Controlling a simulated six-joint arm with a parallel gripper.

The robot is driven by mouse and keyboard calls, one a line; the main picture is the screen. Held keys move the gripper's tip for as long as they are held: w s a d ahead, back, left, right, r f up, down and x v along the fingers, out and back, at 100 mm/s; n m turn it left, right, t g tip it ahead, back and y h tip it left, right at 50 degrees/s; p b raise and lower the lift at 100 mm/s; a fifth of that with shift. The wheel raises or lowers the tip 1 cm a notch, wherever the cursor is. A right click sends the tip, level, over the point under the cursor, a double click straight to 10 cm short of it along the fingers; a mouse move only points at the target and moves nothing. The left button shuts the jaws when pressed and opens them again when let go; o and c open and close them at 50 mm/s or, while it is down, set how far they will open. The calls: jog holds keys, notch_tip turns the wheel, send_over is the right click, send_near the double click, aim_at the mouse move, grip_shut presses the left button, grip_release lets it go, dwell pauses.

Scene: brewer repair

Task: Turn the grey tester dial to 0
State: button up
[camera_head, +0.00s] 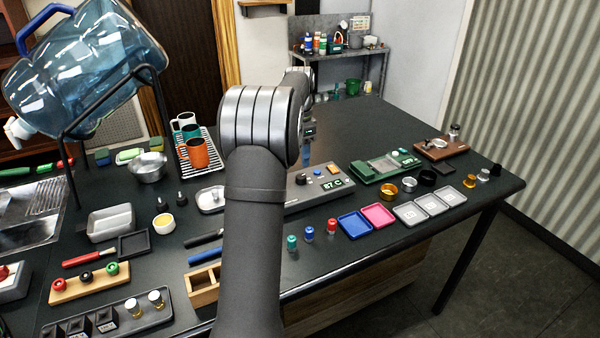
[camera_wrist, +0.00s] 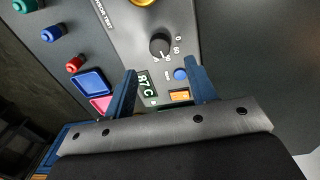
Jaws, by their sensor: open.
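The grey tester (camera_head: 318,188) lies on the dark table, partly hidden behind my arm in the head view. Its display (camera_head: 332,183) reads 87 C and also shows in the wrist view (camera_wrist: 147,84). The dial (camera_wrist: 160,44) is a dark round knob with a white mark towards its lower side, away from the printed 0 at its right. My gripper (camera_wrist: 160,66) is open and empty above the tester. The dial shows beyond the fingertips, roughly centred between them, with no visible contact. In the head view my arm mostly hides the gripper.
On the tester, a blue button (camera_wrist: 180,74) and an orange switch (camera_wrist: 180,96) sit near the dial. A green board (camera_head: 385,166) lies to the right. Green, blue and red capped pieces (camera_head: 309,234) stand in front, beside blue and pink trays (camera_head: 378,215). Bare table lies behind the tester.

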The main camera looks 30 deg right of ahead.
aim_at(301, 175)
notch_tip(301, 175, down, 7)
jog(key=shift+s+f, duration=0.1)
jog(key=shift+s, duration=0.05)
jog(key=c, duration=1)
